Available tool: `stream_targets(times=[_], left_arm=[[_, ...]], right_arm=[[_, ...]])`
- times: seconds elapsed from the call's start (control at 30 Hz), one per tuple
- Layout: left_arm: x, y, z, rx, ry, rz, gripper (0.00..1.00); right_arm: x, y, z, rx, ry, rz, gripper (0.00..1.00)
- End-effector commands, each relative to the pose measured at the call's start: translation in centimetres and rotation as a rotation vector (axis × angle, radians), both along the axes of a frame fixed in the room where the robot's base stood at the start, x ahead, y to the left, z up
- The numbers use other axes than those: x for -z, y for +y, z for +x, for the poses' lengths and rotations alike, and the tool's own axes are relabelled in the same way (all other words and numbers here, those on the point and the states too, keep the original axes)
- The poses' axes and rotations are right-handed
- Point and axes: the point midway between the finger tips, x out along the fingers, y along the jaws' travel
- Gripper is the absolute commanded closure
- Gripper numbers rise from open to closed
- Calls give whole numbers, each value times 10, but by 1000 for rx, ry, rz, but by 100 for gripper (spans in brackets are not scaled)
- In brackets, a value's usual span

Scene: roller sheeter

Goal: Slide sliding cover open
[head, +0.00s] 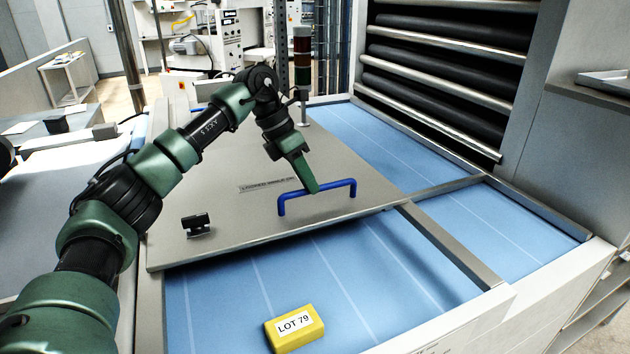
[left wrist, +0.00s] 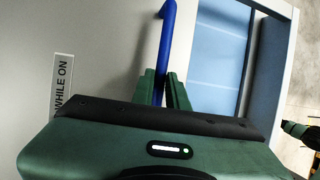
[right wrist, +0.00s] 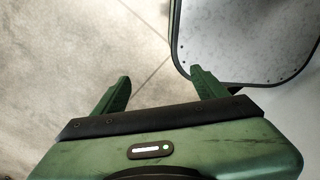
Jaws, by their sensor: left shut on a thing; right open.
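The sliding cover (head: 230,165) is a flat grey plate lying over part of the blue sheeter bed (head: 350,270). A blue bar handle (head: 290,203) stands near its front right edge. My left gripper (head: 314,189) is shut on the handle, near the middle of the bar. In the left wrist view the blue handle (left wrist: 169,35) runs between the two green fingers. My right gripper (right wrist: 160,88) is open and empty above a pale floor; it is not in the head view.
A yellow block (head: 295,328) labelled LOT 79 lies on the blue bed in front of the cover. A metal crossbar (head: 450,245) spans the bed right of the cover. Dark rollers (head: 440,80) stand behind. A small black fitting (head: 197,224) sits on the cover's left part.

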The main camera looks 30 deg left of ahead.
Motion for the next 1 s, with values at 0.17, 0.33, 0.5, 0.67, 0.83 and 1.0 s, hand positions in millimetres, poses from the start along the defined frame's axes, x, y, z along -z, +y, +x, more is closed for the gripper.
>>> stream_targets(times=[0.17, 0.33, 0.5, 0.67, 0.83, 1.0], left_arm=[[2, -1, 1, 0, 0, -1, 100], [1, -1, 0, 0, 1, -1, 64], [1, -1, 0, 0, 1, -1, 64], [-1, 0, 0, 0, -1, -1, 64], [-18, 8, -3, -1, -4, -2, 64], [-45, 19, -8, 0, -3, -2, 64]], right_arm=[[1, 17, -2, 0, 2, 20, 27], [1, 21, -2, -2, 3, 25, 27], [1, 17, -2, -4, 3, 21, 27], [1, 13, -1, -4, 1, 16, 27], [10, 10, -1, -2, 1, 12, 27], [17, 9, 0, -1, -1, 11, 27]])
